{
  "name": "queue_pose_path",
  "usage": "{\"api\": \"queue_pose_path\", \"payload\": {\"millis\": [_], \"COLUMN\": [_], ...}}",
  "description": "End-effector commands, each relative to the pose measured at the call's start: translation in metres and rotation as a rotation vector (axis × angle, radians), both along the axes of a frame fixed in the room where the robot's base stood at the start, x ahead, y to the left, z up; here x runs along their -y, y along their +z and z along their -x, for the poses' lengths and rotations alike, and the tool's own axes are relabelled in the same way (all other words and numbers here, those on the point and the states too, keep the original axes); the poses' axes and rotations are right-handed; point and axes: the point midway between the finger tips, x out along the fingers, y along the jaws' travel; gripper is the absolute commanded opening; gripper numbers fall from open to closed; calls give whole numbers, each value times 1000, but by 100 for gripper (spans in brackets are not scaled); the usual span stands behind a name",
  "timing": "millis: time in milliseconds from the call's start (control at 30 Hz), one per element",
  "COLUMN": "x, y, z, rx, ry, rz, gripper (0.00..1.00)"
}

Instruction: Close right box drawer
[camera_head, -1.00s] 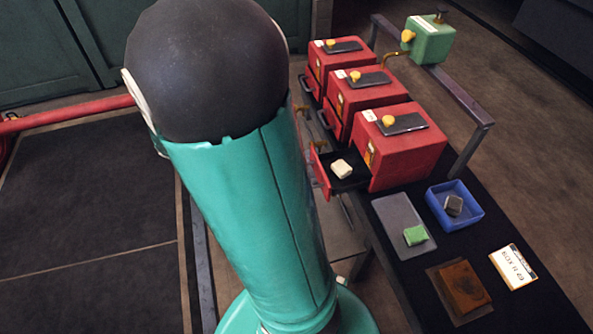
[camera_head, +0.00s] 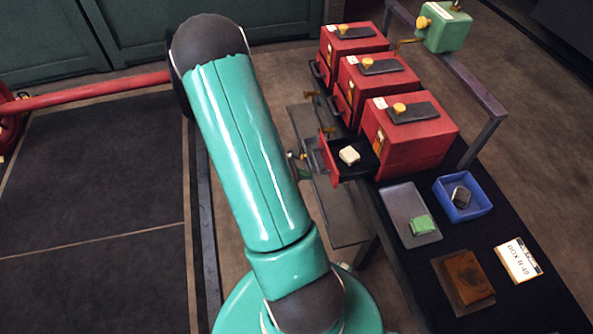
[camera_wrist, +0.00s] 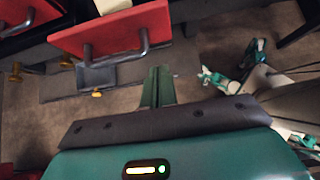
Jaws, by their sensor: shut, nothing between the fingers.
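The nearest red box (camera_head: 412,142) has its drawer (camera_head: 375,160) pulled out to the left, with a pale block (camera_head: 349,155) inside. In the wrist view the drawer's red front (camera_wrist: 112,32) shows at upper left, with a grey bar handle on it. My gripper (camera_wrist: 158,76) is shut and empty. In the wrist view its fingers lie just below and to the right of the drawer front, and I see no clear contact. In the head view my arm hides most of the gripper.
Two more red boxes (camera_head: 380,80) (camera_head: 353,43) stand behind in a row. A blue bin (camera_head: 483,207), a grey tray (camera_head: 399,205) with a green block, a brown block (camera_head: 468,275) and a label card (camera_head: 518,260) lie on the black table. A metal rail (camera_head: 470,85) runs behind.

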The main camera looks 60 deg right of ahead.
Motion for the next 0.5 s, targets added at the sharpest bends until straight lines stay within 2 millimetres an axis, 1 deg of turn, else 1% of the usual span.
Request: {"api": "queue_pose_path", "payload": {"millis": [33,167,300,500], "x": [5,18,35,46], "y": [-8,-25,-25,-25], "z": [7,21,36,47], "rx": [-4,-4,0,1], "ry": [-3,-3,-4,-2], "rz": [-2,-2,0,0], "gripper": [0,0,0,0]}}
